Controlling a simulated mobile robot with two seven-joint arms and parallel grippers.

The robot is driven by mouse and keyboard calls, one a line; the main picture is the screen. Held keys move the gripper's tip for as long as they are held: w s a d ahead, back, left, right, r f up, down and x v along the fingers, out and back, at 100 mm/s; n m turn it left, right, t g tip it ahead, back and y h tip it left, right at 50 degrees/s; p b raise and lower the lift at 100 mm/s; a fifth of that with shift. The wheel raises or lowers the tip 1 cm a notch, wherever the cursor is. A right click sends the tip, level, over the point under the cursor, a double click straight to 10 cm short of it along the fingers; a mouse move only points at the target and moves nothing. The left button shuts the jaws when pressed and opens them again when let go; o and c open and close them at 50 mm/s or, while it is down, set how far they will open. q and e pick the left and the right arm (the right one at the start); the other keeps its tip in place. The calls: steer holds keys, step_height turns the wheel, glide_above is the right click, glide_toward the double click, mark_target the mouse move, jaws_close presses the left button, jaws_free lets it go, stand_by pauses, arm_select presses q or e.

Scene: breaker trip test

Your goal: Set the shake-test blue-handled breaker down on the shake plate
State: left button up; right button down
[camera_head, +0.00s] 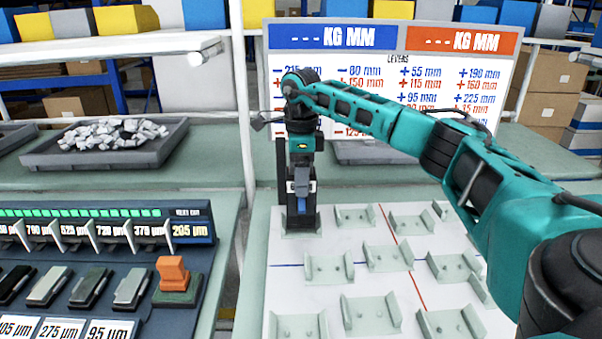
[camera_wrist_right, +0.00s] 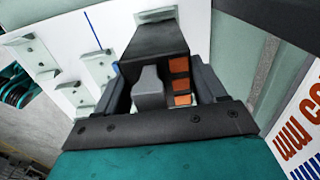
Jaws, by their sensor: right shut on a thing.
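My right gripper (camera_head: 301,172) points down and is shut on a dark breaker (camera_head: 301,218) with a small blue handle. The breaker is upright over the far left corner of the white shake plate (camera_head: 282,287). Its lower end is at a pale green cradle (camera_head: 290,234) there; I cannot tell whether it rests fully on it. In the right wrist view the dark breaker body (camera_wrist_right: 155,48) sits between the jaws (camera_wrist_right: 160,98), with a grey part and orange blocks showing. A cradle (camera_wrist_right: 157,14) shows just beyond it. My left gripper is not in view.
Several empty pale green cradles (camera_head: 388,257) cover the plate. A sign board (camera_head: 395,65) stands behind it. At left are a control console (camera_head: 95,225) with an orange switch (camera_head: 173,272) and a dark tray of grey pieces (camera_head: 105,150).

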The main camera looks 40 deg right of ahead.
steer(key=shift+f+b, duration=0.3)
steer(key=shift+f, duration=0.7)
steer(key=shift+c, duration=1.2)
jaws_free()
steer(key=shift+o, duration=1.2)
steer(key=shift+f, duration=0.1)
step_height(320, 180, up, 13)
steer(key=shift+r+p, duration=0.1)
steer(key=shift+p, duration=0.2)
